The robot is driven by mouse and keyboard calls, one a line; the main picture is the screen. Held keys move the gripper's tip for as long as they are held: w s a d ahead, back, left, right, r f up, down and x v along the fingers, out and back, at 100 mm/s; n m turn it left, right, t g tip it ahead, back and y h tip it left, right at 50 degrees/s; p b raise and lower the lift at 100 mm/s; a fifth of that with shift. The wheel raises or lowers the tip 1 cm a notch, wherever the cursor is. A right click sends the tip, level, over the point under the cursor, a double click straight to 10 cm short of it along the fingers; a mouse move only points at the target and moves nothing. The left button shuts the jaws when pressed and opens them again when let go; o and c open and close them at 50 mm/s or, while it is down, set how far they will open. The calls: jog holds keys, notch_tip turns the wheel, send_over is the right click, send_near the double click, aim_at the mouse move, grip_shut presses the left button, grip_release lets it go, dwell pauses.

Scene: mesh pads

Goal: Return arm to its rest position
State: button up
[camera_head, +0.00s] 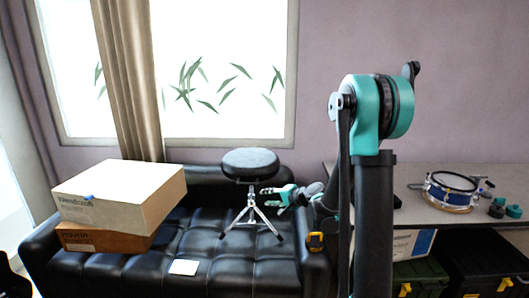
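My arm stands at the right of the middle in the head view, with a teal joint at its top. Part of the forearm is hidden behind the upright arm link.
A black sofa (210,262) bears two stacked boxes (120,195), a white card (184,267) and the stool (250,163). At right, a grey table (400,207) holds a blue drum (450,190) and small teal pieces (505,210). Dark cases (480,262) stand below it.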

jog(key=s+d+f+n+g+h, duration=0.1)
jog(key=s+d, duration=0.4)
jog(key=s, duration=0.6)
jog(key=s+d+f+n+g+h, duration=0.2)
jog(key=s+d+h, duration=0.3)
jog(key=s, duration=0.5)
jog(key=s+d+f+n+g+h, duration=0.2)
jog(key=s+d, duration=0.5)
jog(key=s, duration=0.4)
jog(key=shift+s+d+f+n+h, duration=0.2)
jog(key=shift+s+f+n+h, duration=0.1)
jog(key=shift+f+n+h, duration=0.55)
jog(key=shift+w+f, duration=0.1)
jog(key=shift+f, duration=0.05)
